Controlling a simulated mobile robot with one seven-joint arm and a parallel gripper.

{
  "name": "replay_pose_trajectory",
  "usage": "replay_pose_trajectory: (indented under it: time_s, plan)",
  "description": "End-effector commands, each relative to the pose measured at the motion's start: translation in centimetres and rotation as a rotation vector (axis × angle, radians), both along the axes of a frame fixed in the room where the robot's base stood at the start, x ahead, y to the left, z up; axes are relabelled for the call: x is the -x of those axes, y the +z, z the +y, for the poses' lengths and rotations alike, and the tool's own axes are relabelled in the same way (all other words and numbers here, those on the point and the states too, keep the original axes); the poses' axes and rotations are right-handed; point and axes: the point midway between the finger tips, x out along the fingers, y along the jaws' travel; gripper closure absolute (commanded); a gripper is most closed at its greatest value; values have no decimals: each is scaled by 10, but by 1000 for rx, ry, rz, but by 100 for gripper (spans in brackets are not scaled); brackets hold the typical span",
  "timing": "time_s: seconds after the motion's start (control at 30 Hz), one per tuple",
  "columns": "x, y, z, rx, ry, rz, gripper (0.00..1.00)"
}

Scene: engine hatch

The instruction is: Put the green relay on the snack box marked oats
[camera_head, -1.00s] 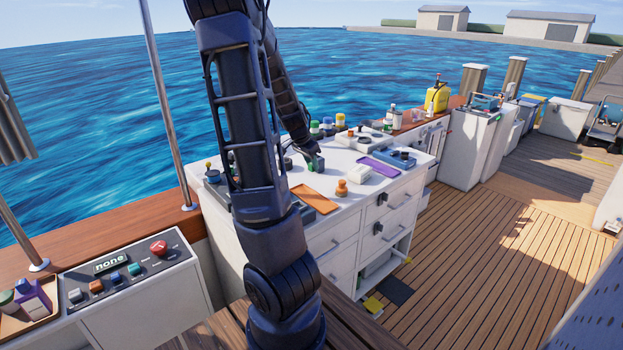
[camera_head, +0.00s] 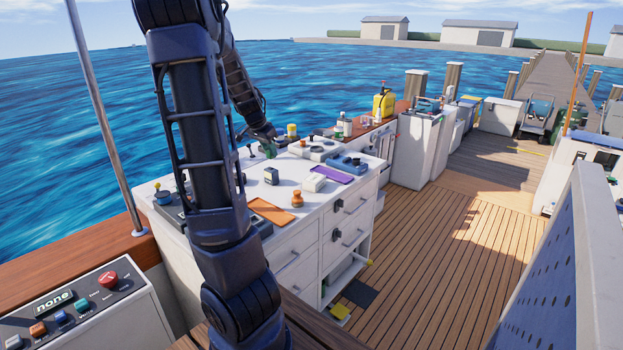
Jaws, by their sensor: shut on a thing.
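My gripper (camera_head: 266,142) is above the back part of the white cabinet top (camera_head: 238,178), toward the water side. It is shut on a small green thing, which looks like the green relay (camera_head: 269,151). The fingers are small and partly hidden by the arm. I cannot read "oats" on any object, so I cannot tell which thing is the snack box.
On the top are a small dark box (camera_head: 271,175), an orange tray (camera_head: 271,212), an orange knob-like piece (camera_head: 297,199), a white block (camera_head: 314,182), a purple tray (camera_head: 332,174) and a blue device (camera_head: 347,164). A yellow container (camera_head: 383,102) stands behind.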

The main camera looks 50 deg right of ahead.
Motion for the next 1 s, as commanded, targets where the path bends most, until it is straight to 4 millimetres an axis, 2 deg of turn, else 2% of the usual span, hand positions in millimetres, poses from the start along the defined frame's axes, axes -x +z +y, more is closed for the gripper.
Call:
replay_pose_trajectory:
  time_s: [0.57, 1.0]
  plan:
    - [-8, 19, -76, 0, -4, -2, 97]
    - [-4, 26, -142, 0, -2, -1, 97]
